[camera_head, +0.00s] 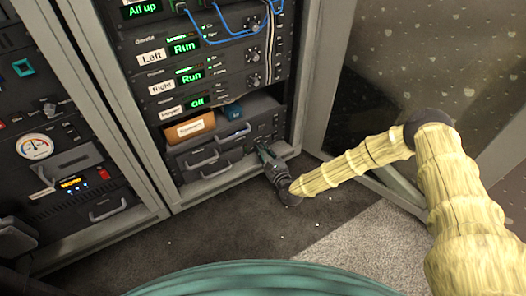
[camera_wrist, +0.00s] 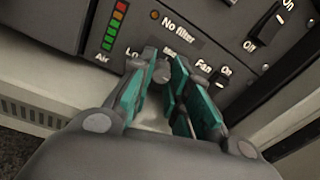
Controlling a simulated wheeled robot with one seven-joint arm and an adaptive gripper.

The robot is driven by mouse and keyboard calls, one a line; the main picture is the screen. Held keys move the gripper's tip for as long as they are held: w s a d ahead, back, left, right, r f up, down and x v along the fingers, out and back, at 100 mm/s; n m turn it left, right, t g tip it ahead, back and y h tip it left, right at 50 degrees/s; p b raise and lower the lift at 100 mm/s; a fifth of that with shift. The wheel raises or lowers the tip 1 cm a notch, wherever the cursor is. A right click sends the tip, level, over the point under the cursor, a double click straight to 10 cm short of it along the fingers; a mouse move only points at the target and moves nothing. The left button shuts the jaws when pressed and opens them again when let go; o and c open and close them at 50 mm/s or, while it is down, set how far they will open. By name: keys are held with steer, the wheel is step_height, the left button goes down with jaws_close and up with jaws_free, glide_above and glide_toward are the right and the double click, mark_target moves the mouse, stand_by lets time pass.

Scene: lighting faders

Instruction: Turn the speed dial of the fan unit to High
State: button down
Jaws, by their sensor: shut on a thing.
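The fan unit (camera_wrist: 208,50) is a dark grey panel low in the rack; it also shows in the head view (camera_head: 262,130). Its speed dial (camera_wrist: 161,72) is a small grey round knob, partly hidden by my fingers. The marking "Lo" shows left of the dial, and a partly covered "Med" is just above it. No High marking is visible, and I cannot tell the dial's setting. My gripper (camera_wrist: 163,78) has its teal-padded fingers closed around the dial. In the head view my gripper (camera_head: 267,156) reaches the rack's bottom right corner.
A small fan switch (camera_wrist: 218,78) marked "On" sits close to the right finger. A coloured light bar (camera_wrist: 115,25) is at the left. Above are a shelf with an orange box (camera_head: 190,128) and units with green displays. Open floor (camera_head: 210,235) lies in front.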

steer(key=c, duration=1.3)
jaws_free()
steer(key=shift+c, duration=0.2)
steer(key=v, duration=1.2)
steer(key=shift+s+a, duration=0.1)
